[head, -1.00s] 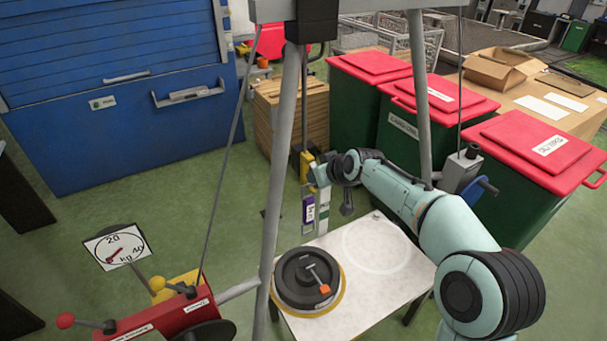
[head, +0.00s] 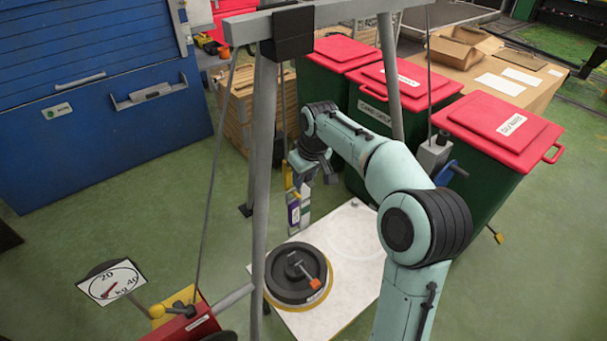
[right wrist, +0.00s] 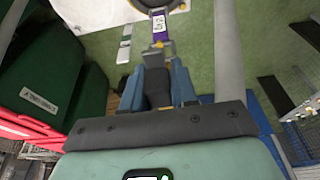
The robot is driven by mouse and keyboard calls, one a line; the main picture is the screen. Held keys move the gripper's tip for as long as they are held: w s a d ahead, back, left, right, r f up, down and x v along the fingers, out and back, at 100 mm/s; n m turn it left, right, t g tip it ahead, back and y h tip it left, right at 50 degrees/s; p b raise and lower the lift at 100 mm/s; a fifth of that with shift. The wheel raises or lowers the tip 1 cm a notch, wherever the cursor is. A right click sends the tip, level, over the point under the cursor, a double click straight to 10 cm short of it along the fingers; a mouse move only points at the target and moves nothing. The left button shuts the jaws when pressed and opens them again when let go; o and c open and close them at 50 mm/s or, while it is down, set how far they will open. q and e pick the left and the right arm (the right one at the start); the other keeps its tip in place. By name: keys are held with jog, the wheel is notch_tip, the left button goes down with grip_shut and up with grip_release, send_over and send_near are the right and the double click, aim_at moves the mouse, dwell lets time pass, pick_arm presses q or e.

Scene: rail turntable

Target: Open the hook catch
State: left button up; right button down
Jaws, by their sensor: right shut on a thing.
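The hook catch seems to be the small yellow and grey fitting (head: 291,178) on a narrow upright strip beside the white table, with a purple label (head: 294,213) below it. The purple label also shows in the right wrist view (right wrist: 159,24), just beyond the fingertips. My right gripper (head: 302,166) reaches down to the top of this fitting. In the right wrist view its blue fingers (right wrist: 159,66) are close together at the yellow piece (right wrist: 165,45). The fingers and wrist hide the part gripped. My left gripper is not in view.
A grey frame leg (head: 259,190) stands left of the arm. Red-lidded bins (head: 505,130) stand behind and right. A dial (head: 112,283) is at lower left. Green floor is open at left.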

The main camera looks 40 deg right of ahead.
aim_at(312, 184)
dwell(0.4)
jog(key=c, duration=1)
grip_release()
jog(key=shift+o, duration=0.2)
jog(key=shift+r, duration=0.1)
jog(key=v, duration=1.3)
jog(key=shift+r, duration=0.15)
jog(key=shift+w, duration=0.1)
